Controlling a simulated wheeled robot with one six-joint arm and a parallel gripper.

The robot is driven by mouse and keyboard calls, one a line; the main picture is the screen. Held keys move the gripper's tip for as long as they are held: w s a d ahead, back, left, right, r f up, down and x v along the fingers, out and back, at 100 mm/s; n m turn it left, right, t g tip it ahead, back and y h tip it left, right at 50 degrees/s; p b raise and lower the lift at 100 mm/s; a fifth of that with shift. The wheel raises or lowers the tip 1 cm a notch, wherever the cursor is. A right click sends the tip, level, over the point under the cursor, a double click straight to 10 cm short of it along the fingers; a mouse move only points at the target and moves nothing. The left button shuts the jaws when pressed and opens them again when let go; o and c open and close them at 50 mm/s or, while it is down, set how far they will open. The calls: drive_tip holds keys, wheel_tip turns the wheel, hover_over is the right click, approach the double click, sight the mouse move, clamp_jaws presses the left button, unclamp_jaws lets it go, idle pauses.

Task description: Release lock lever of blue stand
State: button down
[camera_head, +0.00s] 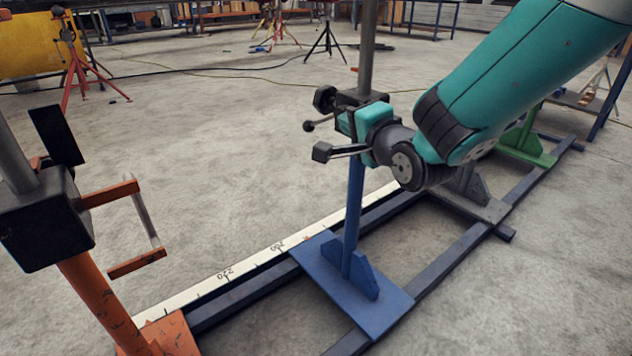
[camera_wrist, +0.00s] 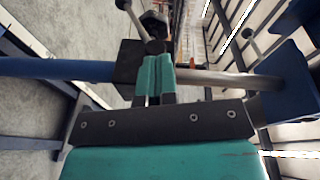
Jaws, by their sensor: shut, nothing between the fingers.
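The blue stand (camera_head: 354,210) is upright, with a blue base plate and a grey upper tube. A black clamp block joins the two tubes; it also shows in the wrist view (camera_wrist: 130,62). A lock lever (camera_head: 310,126) with a dark ball end sticks out left of the block; in the wrist view the lever (camera_wrist: 135,20) slants up from just beyond my fingertips. My gripper (camera_head: 346,122) has teal fingers, closed together and empty, at the clamp. In the wrist view the gripper (camera_wrist: 158,60) partly covers the block and the lever's root. I cannot tell whether they touch.
A black knob (camera_head: 324,99) sits on the clamp's left side. An orange stand (camera_head: 95,300) is at the left front. Dark floor rails and a white scale strip (camera_head: 240,265) run past the blue base. A green stand (camera_head: 525,145) is behind my arm. Open floor lies left.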

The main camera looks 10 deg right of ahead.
wheel_tip(320, 180, down, 15)
drive_tip(key=w+m+t+y+b, duration=0.1)
drive_tip(key=t+b, duration=0.3)
drive_tip(key=b, duration=0.9)
drive_tip(key=shift+m+t+y, duration=0.4)
drive_tip(key=shift+m+y, duration=0.3)
drive_tip(key=shift+m, duration=0.2)
drive_tip(key=shift+r, duration=0.2)
drive_tip(key=shift+w+r, duration=0.1)
drive_tip(key=shift+w, duration=0.05)
